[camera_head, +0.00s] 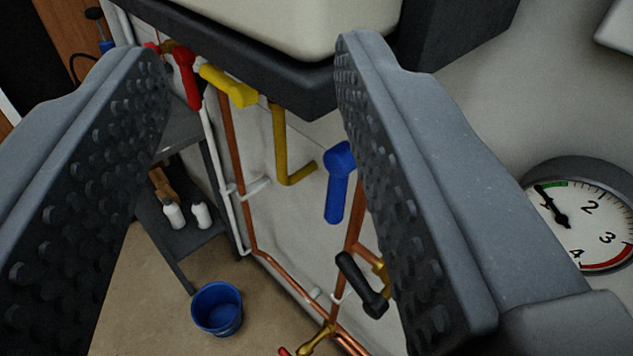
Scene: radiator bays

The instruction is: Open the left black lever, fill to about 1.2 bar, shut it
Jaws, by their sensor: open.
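A black lever (361,286) shows low in the middle right, just left of my right finger. It slants from upper left to lower right beside a copper pipe, with a brass fitting (379,266) partly behind the finger. It is the only black lever in view; my right finger hides what lies behind it. The pressure gauge (588,222) is at the right edge, tilted and cut off. Its needle points to the upper left, near the left end of the green band; I cannot read it exactly.
A blue lever (337,185) hangs above the black one. Red (186,77) and yellow (229,86) levers sit under the boiler casing (290,85). A brass valve (318,339) is at the bottom. A blue bucket (217,309) stands on the floor near a grey shelf (180,245) with white bottles.

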